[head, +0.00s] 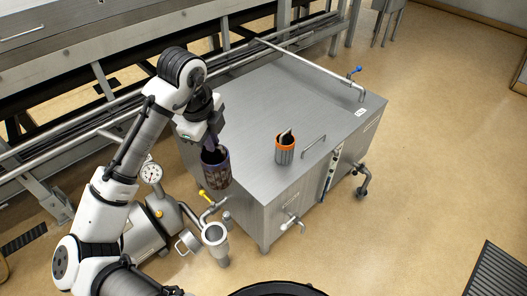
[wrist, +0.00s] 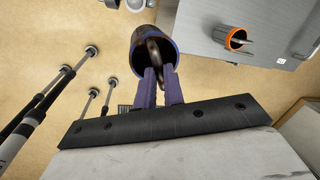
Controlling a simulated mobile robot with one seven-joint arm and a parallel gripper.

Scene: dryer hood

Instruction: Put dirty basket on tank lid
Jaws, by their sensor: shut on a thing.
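My gripper (head: 211,143) is shut on the dirty basket (head: 217,172), a dark brown-stained cylinder with a purple rim. In the wrist view, the purple fingers (wrist: 160,88) close on an upright piece inside the open mouth of the dirty basket (wrist: 176,66). It hangs roughly upright beside the left front edge of the tank, and its bottom appears clear of any support. The tank lid (head: 262,105) is a broad, flat steel top. It also shows at the upper right of the wrist view (wrist: 200,20).
A grey basket with an orange rim (head: 285,152) stands on the lid near its front right, by a bar handle (head: 314,146). A pipe with a blue valve (head: 355,72) borders the lid's back right. The lid's middle is clear.

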